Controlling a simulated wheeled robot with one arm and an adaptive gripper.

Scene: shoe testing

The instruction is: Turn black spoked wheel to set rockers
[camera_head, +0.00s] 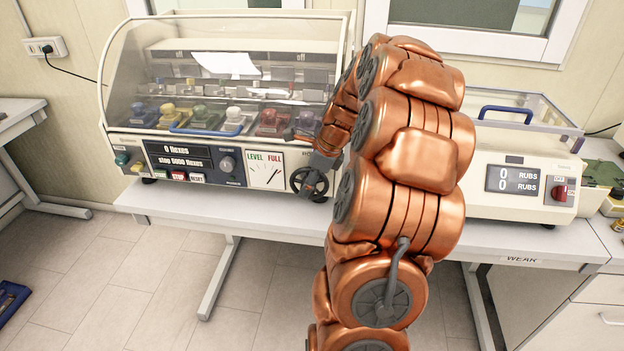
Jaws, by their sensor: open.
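The black spoked wheel (299,182) is on the lower right of the front panel of the flex-testing machine (205,178), in the head camera view. My copper arm hides some of the view there, and I cannot tell whether the fingers touch the wheel. A white gauge (264,170) marked LEVEL and FULL is just left of the wheel. Several coloured rockers or shoe holders (200,116) sit in a row under the clear cover (130,65). The display reads 0 flexes.
The machine stands on a white table (190,214). A second machine (530,180), showing 0 RUBS twice, stands to the right of my arm. A blue handle (206,131) runs along the cover's front.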

